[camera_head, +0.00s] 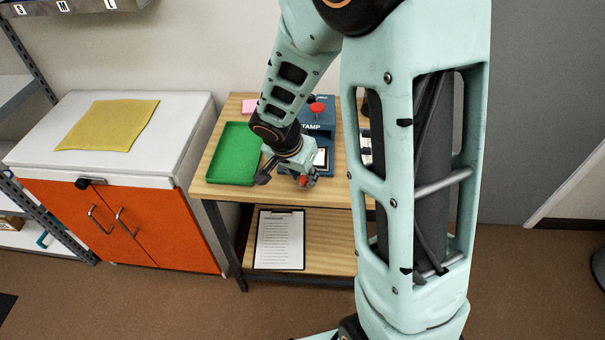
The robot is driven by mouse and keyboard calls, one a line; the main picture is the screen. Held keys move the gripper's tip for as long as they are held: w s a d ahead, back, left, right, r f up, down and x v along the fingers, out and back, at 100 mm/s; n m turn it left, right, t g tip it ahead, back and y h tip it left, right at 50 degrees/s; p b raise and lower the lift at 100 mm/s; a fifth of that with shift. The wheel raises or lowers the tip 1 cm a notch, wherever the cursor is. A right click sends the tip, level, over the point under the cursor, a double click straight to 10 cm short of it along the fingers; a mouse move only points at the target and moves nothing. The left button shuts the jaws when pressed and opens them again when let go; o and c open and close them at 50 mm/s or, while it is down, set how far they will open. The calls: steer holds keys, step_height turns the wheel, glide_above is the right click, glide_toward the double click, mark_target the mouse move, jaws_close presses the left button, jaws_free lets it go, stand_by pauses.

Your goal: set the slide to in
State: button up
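A blue device marked "STAMP" (318,130) stands on the wooden table, with a red knob (317,108) on top. A white, dark-edged piece (320,158) shows at its front, partly hidden by my gripper; it may be the slide, but I cannot tell how far in or out it is. My gripper (287,181) is low in front of the device, near the table's front edge. Its dark fingers look spread apart. A small red part (303,182) shows by the right finger; I cannot tell whether they touch.
A green tray (233,154) lies left of the device, close to my gripper. A pink pad (249,106) is behind it. A clipboard (279,240) lies on the lower shelf. A white-topped orange cabinet (150,225) with a yellow cloth (108,125) stands at left.

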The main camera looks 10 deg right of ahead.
jaws_close()
steer(key=w+d, duration=0.1)
steer(key=w, duration=0.2)
steer(key=w+d+b, duration=0.1)
steer(key=w, duration=0.3)
steer(key=w+d, duration=0.1)
steer(key=w, duration=0.2)
steer(key=shift+w+d, duration=0.15)
steer(key=shift+w+r, duration=0.1)
steer(key=shift+w, duration=0.25)
steer(key=shift+d, duration=0.1)
steer(key=shift+o, duration=1.6)
jaws_free()
steer(key=shift+w, duration=0.1)
